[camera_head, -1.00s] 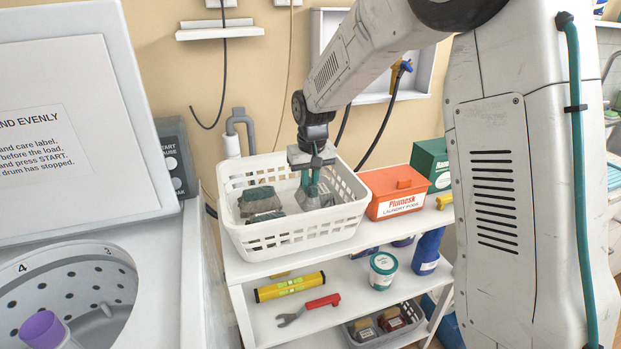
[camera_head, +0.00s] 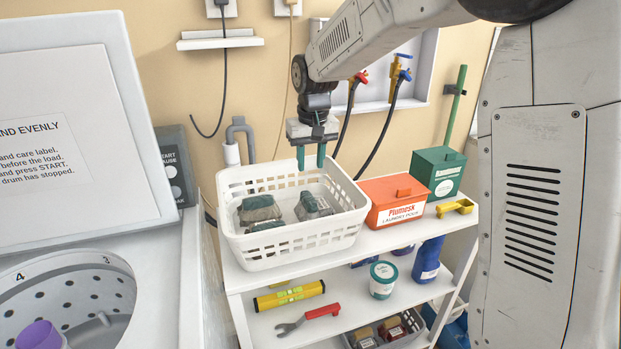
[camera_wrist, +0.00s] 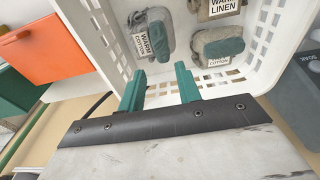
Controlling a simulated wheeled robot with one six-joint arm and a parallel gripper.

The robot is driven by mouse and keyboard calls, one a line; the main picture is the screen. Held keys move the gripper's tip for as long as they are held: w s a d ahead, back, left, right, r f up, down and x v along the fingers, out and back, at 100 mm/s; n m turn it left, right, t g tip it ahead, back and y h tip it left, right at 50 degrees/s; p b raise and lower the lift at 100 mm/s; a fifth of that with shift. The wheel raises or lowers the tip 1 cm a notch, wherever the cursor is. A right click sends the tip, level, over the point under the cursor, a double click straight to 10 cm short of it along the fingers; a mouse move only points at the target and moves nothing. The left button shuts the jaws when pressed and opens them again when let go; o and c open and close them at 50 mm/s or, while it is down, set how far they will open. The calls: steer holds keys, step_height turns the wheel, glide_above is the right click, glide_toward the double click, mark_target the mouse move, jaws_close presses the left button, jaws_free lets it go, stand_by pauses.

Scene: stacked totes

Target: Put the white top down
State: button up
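My gripper (camera_head: 311,158) hangs above the back part of the white basket (camera_head: 290,247), its teal fingers apart and empty; they also show in the wrist view (camera_wrist: 160,82). A pale grey folded bundle (camera_head: 312,206) lies in the right part of the basket, below the fingers and apart from them. In the wrist view this bundle (camera_wrist: 158,38) carries a "WARM COTTON" label. Two more grey-green bundles lie to its left, the rear one (camera_head: 258,208) partly hiding nothing of it. No plainly white garment shows.
An orange box (camera_head: 394,200) and a green box (camera_head: 440,172) stand right of the basket on the white shelf unit. The washer's white lid (camera_head: 75,120) stands open at the left. A purple cup (camera_head: 40,335) is at the drum.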

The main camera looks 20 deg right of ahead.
steer(key=s+d+r, duration=0.1)
steer(key=s+r, duration=0.3)
steer(key=s, duration=0.6)
steer(key=s+d+r, duration=0.1)
steer(key=s+r, duration=0.3)
steer(key=s, duration=0.6)
steer(key=s+f, duration=0.2)
steer(key=s, duration=0.6)
steer(key=s+d+f, duration=0.1)
steer(key=s+f, duration=0.1)
steer(key=s, duration=0.7)
steer(key=shift+s+d+f, duration=0.15)
steer(key=shift+f, duration=0.25)
